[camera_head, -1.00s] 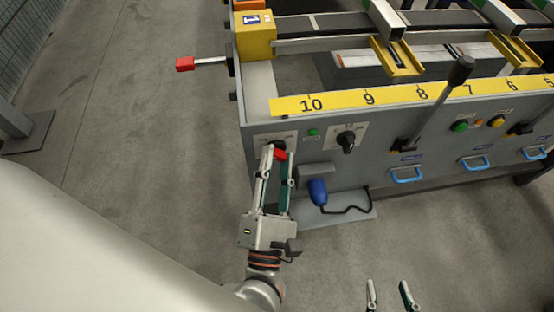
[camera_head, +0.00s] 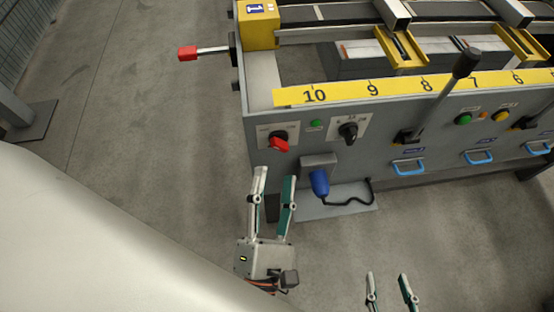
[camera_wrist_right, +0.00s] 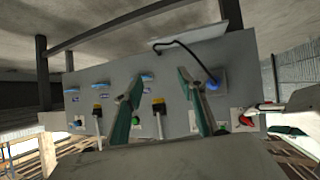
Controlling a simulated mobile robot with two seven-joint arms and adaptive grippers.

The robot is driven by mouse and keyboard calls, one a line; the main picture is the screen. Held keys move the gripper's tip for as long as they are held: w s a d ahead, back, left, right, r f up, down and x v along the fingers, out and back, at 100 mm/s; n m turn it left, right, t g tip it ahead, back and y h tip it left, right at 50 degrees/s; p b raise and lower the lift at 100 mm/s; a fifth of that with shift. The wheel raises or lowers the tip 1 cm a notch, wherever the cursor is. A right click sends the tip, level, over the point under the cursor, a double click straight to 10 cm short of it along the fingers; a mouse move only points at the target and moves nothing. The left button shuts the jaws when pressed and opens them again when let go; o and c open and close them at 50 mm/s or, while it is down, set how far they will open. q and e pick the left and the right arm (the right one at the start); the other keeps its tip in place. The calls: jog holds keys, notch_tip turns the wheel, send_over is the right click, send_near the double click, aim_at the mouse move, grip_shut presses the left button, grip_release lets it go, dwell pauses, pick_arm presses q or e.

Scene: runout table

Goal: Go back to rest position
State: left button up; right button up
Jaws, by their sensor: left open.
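My left gripper (camera_head: 273,178) is open and empty in the head view. It stands just in front of the grey machine panel, below the red rotary switch (camera_head: 279,143), and is apart from it. My right gripper (camera_head: 388,276) shows only its two fingertips at the bottom edge of the head view. They are spread apart with nothing between them. In the right wrist view its two fingers (camera_wrist_right: 188,72) are also apart, with the panel of the machine behind them.
A red-ended lever (camera_head: 187,53) sticks out left. The floor in front is clear.

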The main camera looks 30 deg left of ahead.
pick_arm(q)
jog(key=shift+s+d+f, duration=0.15)
jog(key=shift+s, duration=0.35)
